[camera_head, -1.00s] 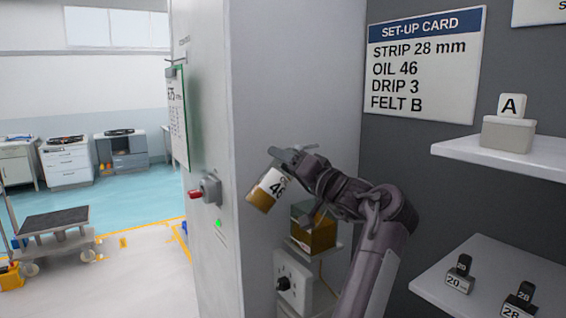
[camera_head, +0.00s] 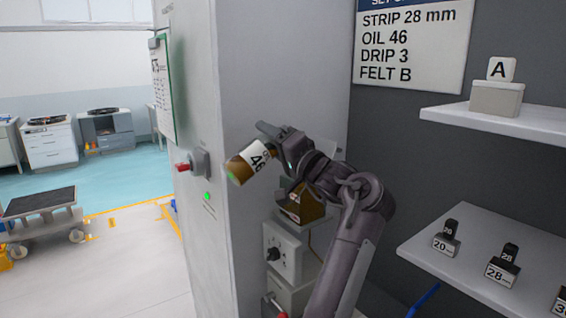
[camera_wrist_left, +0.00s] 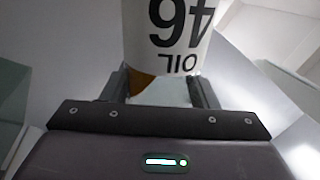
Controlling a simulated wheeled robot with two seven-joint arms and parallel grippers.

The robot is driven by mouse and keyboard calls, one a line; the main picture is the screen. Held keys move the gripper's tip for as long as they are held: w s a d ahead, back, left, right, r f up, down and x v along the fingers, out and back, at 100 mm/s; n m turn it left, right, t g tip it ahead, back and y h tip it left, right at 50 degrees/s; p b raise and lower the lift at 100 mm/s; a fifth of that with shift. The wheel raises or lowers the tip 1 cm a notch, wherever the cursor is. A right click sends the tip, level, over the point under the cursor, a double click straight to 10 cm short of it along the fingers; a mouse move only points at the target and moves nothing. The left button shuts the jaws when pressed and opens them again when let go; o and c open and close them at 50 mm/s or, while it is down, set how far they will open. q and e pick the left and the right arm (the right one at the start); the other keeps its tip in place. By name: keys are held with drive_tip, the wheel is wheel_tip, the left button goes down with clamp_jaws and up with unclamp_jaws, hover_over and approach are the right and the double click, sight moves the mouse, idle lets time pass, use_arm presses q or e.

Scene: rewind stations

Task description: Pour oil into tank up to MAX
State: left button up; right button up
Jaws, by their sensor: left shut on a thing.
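My left gripper (camera_head: 274,138) is shut on the oil bottle (camera_head: 238,170), which has a white label reading 46 and amber oil. The bottle is held in the air, tilted steeply, its amber end towards the lower left. In the left wrist view the bottle (camera_wrist_left: 170,30) shows its label, OIL 46, upside down between the fingers (camera_wrist_left: 163,88). The amber tank (camera_head: 303,206) is below and to the right of the bottle, partly hidden by my left arm. Its opening, oil level and any MAX mark cannot be made out. My right gripper is out of view.
A grey cabinet wall (camera_head: 275,60) stands close behind the bottle, with a red-handled switch (camera_head: 199,163) on its left face. A white dial box (camera_head: 283,254) sits under the tank. Shelves at right hold a block marked A (camera_head: 497,97) and numbered pieces (camera_head: 446,238).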

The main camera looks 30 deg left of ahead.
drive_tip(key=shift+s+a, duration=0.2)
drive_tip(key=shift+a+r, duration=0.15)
use_arm(q)
drive_tip(key=shift+f+m+t+p, duration=0.35)
drive_tip(key=shift+m+p, duration=0.35)
drive_tip(key=shift+p, duration=0.35)
drive_tip(key=shift+f, duration=0.15)
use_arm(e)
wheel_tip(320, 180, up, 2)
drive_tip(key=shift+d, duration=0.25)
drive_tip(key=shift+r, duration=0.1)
use_arm(q)
drive_tip(key=shift+f+m+p, duration=0.2)
drive_tip(key=shift+m+p, duration=0.4)
drive_tip(key=shift+p, duration=0.4)
drive_tip(key=shift+f+m+t+p, duration=0.2)
drive_tip(key=shift+m+t+p, duration=0.1)
drive_tip(key=shift+t+p, duration=0.05)
drive_tip(key=shift+w+f, duration=0.1)
drive_tip(key=shift+f, duration=0.05)
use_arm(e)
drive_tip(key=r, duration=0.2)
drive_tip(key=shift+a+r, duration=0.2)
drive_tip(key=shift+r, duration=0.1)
